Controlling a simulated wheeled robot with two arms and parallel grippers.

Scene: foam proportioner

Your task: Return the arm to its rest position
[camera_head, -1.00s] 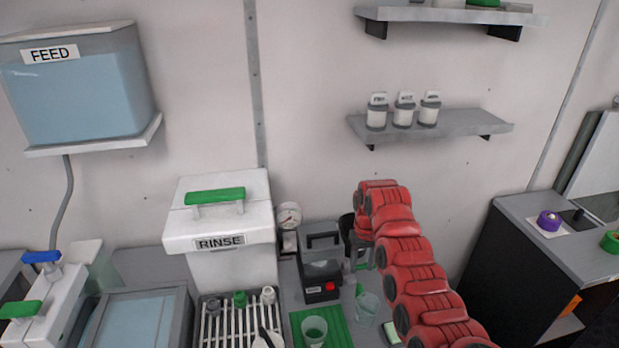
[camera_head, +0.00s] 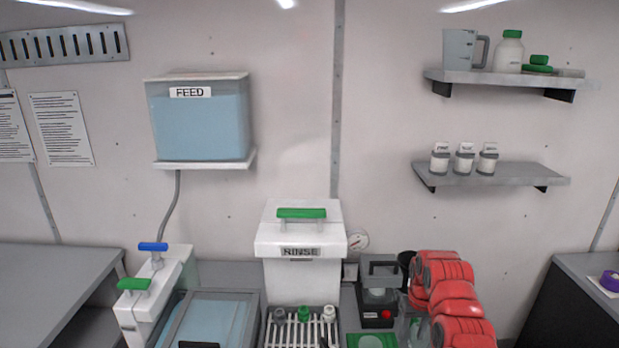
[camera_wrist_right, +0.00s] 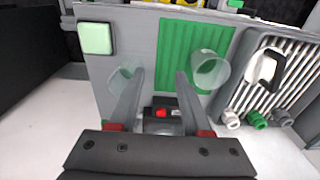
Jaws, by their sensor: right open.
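My right arm is red and comes in from the lower right in the head view, beside the grey device with a red button (camera_head: 379,292). Its gripper is mostly hidden there. In the right wrist view my right gripper (camera_wrist_right: 160,76) is open, with nothing between its fingers. The grey device with its red button (camera_wrist_right: 163,112) shows beyond the fingers. A clear cup (camera_wrist_right: 122,82) is by the left finger, and a greenish cup (camera_wrist_right: 210,75) is by the right one on a green mat (camera_wrist_right: 188,42). I cannot see my left gripper.
The white RINSE tank (camera_head: 301,260) and a ribbed rack with caps (camera_wrist_right: 268,82) stand left of the device in the head view. The FEED tank (camera_head: 200,125) and two shelves (camera_head: 490,176) are on the wall. A grey bench (camera_head: 50,290) at the far left is bare.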

